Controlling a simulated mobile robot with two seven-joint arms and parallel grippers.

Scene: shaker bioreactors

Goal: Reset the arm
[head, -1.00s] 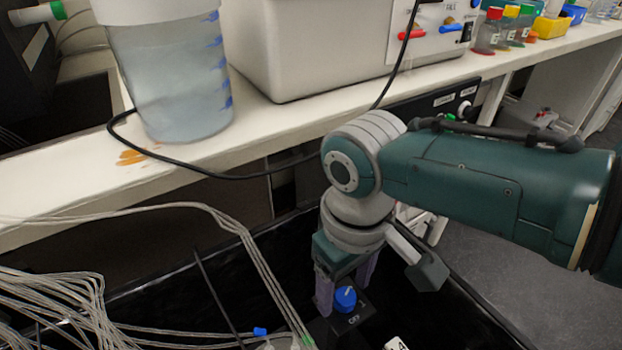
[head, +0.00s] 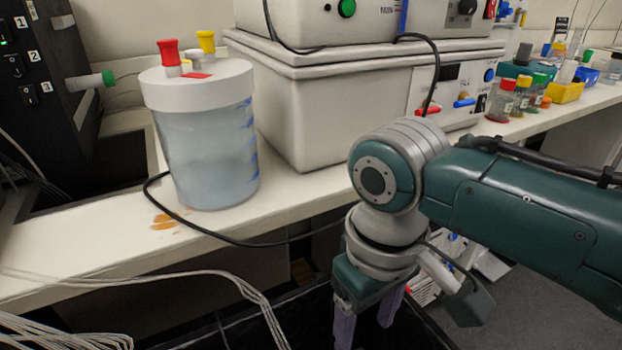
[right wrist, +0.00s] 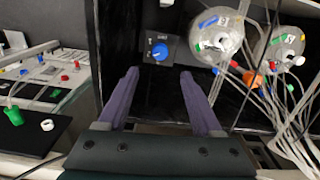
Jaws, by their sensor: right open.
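My right arm comes in from the right in the head view and ends in my right gripper (head: 366,325), which points down with two purple fingers over the dark tray below the bench. In the right wrist view my right gripper (right wrist: 158,88) is open, with nothing between its fingers. The blue knob (right wrist: 159,52) on its small black box lies beyond the fingertips, apart from them. My left gripper is not in view.
A clear container with a white lid (head: 197,85) stands on the bench (head: 60,260), beside stacked grey machines (head: 330,110). A black cable crosses the bench front. Vessels (right wrist: 217,40) with many tubes stand right of the knob.

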